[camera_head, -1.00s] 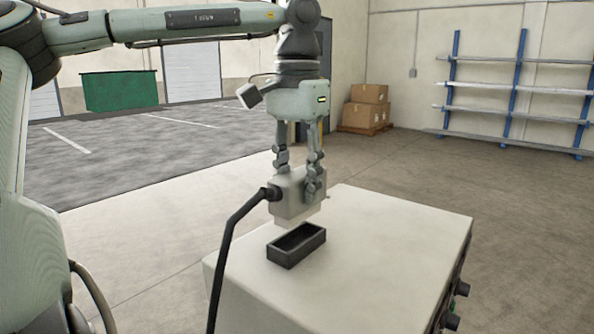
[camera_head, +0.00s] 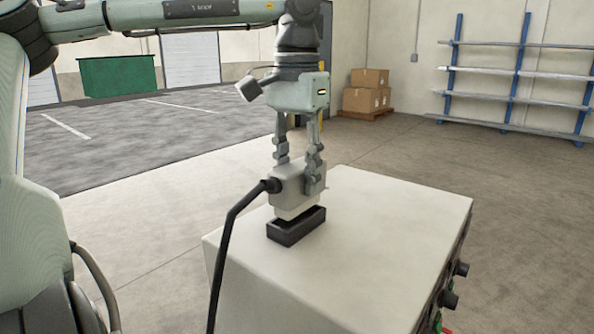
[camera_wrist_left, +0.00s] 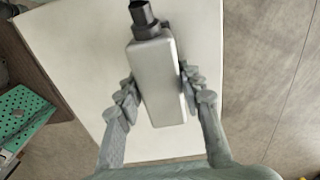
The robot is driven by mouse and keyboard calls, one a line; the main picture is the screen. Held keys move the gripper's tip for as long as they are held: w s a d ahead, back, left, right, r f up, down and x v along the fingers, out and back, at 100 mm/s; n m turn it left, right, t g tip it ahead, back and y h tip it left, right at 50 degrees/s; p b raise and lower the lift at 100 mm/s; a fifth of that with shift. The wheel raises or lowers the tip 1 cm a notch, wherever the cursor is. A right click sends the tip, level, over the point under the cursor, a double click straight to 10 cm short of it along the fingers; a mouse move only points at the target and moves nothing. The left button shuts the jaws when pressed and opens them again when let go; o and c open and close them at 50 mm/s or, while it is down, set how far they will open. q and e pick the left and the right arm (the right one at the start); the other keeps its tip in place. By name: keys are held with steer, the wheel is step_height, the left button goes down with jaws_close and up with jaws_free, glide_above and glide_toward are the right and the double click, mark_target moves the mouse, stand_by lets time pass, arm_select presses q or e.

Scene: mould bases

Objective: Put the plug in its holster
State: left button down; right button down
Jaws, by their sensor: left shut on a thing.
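The plug (camera_head: 297,193) is a pale grey block with a black cable leaving its left end. My left gripper (camera_head: 298,172) is shut on it from above, one finger on each side. The holster (camera_head: 297,231) is a black open-topped rectangular box on top of the white cabinet (camera_head: 385,225). The plug's lower end is at the holster's opening, and I cannot tell how far it reaches inside. In the left wrist view the plug (camera_wrist_left: 158,85) sits between the fingers (camera_wrist_left: 160,95) and hides the holster. My right gripper is not in view.
The black cable (camera_head: 226,245) hangs down over the cabinet's left side. Dark knobs (camera_head: 450,299) stick out from the cabinet's right face. The cabinet top around the holster is clear. Cardboard boxes (camera_head: 367,92) and a blue-post shelf rack (camera_head: 516,73) stand far behind.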

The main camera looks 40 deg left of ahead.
mark_target(296, 190)
arm_select(q)
steer(key=shift+s+f+p, duration=0.1)
steer(key=shift+p, duration=0.2)
stand_by(0.4)
steer(key=shift+f, duration=0.2)
steer(key=shift+f, duration=0.4)
steer(key=shift+f+b, duration=0.3)
steer(key=shift+f, duration=0.5)
stand_by(0.9)
steer(key=c, duration=0.9)
jaws_free()
step_height(296, 190, up, 12)
